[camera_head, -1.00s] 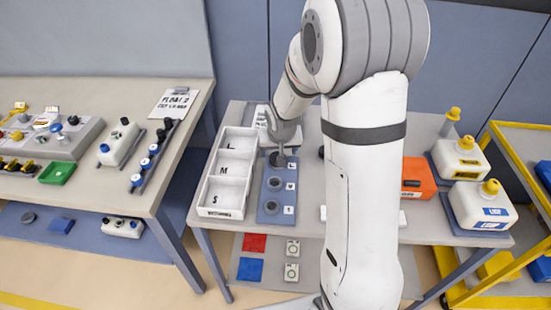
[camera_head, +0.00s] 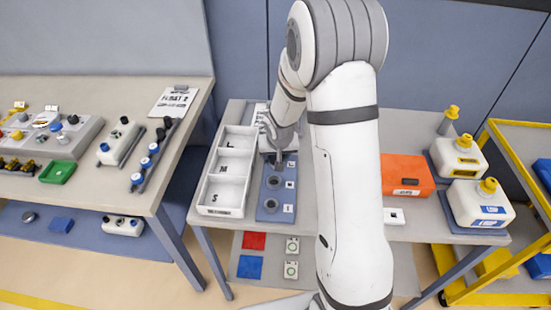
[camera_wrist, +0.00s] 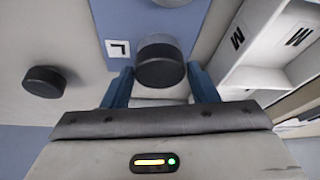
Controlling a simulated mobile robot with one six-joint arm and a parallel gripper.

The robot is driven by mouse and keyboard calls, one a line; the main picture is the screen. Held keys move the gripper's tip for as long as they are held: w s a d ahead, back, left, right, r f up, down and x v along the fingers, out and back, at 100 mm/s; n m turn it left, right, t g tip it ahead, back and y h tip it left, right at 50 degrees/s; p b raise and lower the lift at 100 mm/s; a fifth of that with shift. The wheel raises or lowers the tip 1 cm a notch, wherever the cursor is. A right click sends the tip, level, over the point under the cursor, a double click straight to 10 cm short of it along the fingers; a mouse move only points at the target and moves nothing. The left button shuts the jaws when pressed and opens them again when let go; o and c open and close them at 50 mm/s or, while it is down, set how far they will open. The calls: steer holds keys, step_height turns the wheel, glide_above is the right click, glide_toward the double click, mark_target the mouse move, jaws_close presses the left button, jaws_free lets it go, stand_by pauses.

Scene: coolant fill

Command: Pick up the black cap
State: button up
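A black cap (camera_wrist: 160,65) is at the L place of the blue board (camera_wrist: 118,18), between the two fingers of my gripper (camera_wrist: 160,80) in the wrist view. A gap shows between the cap and each finger, so the gripper is open around it. A second black cap (camera_wrist: 43,82) lies on the bare bench to the left in that view. In the head view my gripper (camera_head: 275,163) is low over the far end of the blue board (camera_head: 268,208), and the caps are mostly hidden by my arm.
A white tray (camera_head: 222,212) with L, M and S compartments stands left of the board. Grey round pieces (camera_head: 271,205) sit at the board's other places. An orange box (camera_head: 407,174) and white jugs with yellow caps (camera_head: 478,205) are at the right. Clear bench lies behind the box.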

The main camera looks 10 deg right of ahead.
steer(key=c, duration=0.7)
